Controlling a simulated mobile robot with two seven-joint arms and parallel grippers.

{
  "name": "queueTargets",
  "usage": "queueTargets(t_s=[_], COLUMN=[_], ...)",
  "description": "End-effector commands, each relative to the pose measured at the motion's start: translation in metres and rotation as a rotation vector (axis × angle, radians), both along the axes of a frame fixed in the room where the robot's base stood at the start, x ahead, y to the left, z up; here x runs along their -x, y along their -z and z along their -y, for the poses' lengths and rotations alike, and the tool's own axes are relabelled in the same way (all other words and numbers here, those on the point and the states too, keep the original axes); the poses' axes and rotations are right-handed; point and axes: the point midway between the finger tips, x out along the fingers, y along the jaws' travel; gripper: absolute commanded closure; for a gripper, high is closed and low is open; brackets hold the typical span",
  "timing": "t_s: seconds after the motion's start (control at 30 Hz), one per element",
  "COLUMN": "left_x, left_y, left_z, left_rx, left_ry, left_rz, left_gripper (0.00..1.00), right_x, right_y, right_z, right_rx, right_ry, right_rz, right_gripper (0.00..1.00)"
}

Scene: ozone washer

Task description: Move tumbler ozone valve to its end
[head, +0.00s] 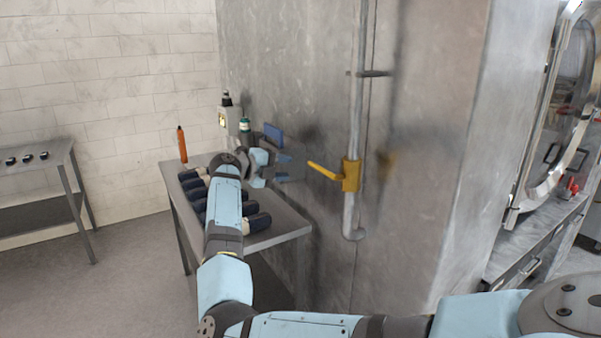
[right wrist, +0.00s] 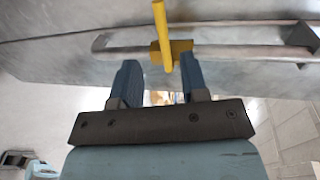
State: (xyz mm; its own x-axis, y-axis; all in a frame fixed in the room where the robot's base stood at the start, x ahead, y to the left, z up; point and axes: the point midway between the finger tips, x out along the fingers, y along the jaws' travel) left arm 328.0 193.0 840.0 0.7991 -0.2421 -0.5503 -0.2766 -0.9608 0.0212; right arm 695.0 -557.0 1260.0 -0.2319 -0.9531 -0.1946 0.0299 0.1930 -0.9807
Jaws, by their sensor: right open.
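The valve is yellow, with a body (head: 351,175) on a vertical grey pipe and a lever (head: 322,170) that points left and slightly up in the head view. My right gripper (head: 286,168) is open and empty, just left of the lever's free end, with a small gap between them. In the right wrist view the lever (right wrist: 161,32) stands ahead of the gap between the two blue fingers (right wrist: 159,76), and part of the yellow valve body (right wrist: 181,46) shows behind it. My left gripper is not in view.
The pipe (head: 356,105) runs up a large grey metal wall (head: 430,130). A small metal table (head: 285,232) below my right arm holds several dark cylinders, an orange bottle (head: 182,144) and other containers. A round-door machine (head: 570,100) stands at the right.

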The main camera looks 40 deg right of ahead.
Motion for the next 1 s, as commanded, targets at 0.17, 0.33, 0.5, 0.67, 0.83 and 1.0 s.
queueTargets(t_s=[0.17, 0.33, 0.5, 0.67, 0.83, 1.0], left_x=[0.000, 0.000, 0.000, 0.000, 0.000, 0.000], left_y=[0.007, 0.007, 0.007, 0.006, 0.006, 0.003], left_z=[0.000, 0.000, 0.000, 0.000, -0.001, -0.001], left_rx=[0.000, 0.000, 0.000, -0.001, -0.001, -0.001], left_ry=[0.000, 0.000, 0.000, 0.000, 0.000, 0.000], left_rz=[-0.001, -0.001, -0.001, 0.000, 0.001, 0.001], left_gripper=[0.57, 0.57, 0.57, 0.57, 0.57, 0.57], right_x=[-0.005, -0.006, -0.006, -0.006, -0.006, 0.003], right_y=[-0.004, -0.006, -0.006, -0.006, -0.005, 0.003], right_z=[-0.021, -0.026, -0.027, -0.026, -0.026, -0.016], right_rx=[0.000, 0.000, 0.000, 0.000, 0.002, 0.114], right_ry=[0.000, 0.002, 0.002, 0.001, 0.001, -0.030], right_rz=[0.000, 0.000, 0.000, 0.000, -0.001, -0.044], right_gripper=[0.59, 0.59, 0.59, 0.59, 0.59, 0.59])
